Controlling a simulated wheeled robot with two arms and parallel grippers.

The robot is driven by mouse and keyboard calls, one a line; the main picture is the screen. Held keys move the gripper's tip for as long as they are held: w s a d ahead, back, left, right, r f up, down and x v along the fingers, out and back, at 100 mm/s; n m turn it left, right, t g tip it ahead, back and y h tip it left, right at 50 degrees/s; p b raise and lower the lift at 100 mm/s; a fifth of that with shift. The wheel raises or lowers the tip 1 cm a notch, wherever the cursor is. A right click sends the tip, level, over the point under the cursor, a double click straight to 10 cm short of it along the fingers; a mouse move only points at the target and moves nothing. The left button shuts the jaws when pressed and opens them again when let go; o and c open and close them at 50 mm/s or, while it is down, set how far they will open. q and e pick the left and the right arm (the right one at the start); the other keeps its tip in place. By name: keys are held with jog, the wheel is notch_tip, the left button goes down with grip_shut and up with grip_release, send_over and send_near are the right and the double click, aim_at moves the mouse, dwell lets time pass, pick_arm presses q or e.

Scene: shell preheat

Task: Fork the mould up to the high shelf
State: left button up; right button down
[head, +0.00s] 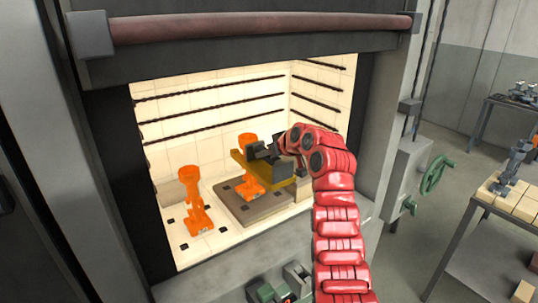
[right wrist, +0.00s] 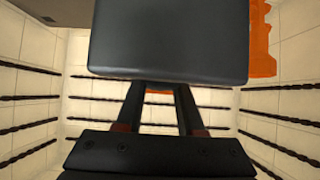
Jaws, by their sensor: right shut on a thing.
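A glowing orange mould (head: 249,187) is inside the open furnace, over the raised brown block (head: 236,214). A yellow-brown fork (head: 279,184) lies across its middle. I cannot tell whether the mould's foot touches the block. A second orange mould (head: 193,203) stands upright on the furnace floor to the left. My right gripper (head: 262,151) reaches into the furnace, shut on the fork's dark handle. In the right wrist view a dark block (right wrist: 170,40) fills the upper middle between my fingers and the scene. Part of an orange mould (right wrist: 263,45) shows at its right.
The pale furnace walls (head: 180,155) carry dark heating rods (head: 215,118). A thick brown bar (head: 260,27) crosses above the opening. A green handwheel (head: 433,174) is outside at right, with a bench (head: 505,199) beyond it.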

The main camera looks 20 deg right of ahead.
jog(key=shift+r, duration=0.1)
dwell(0.3)
jog(key=shift+r, duration=3.55)
jog(key=shift+r, duration=1)
jog(key=shift+f, duration=0.1)
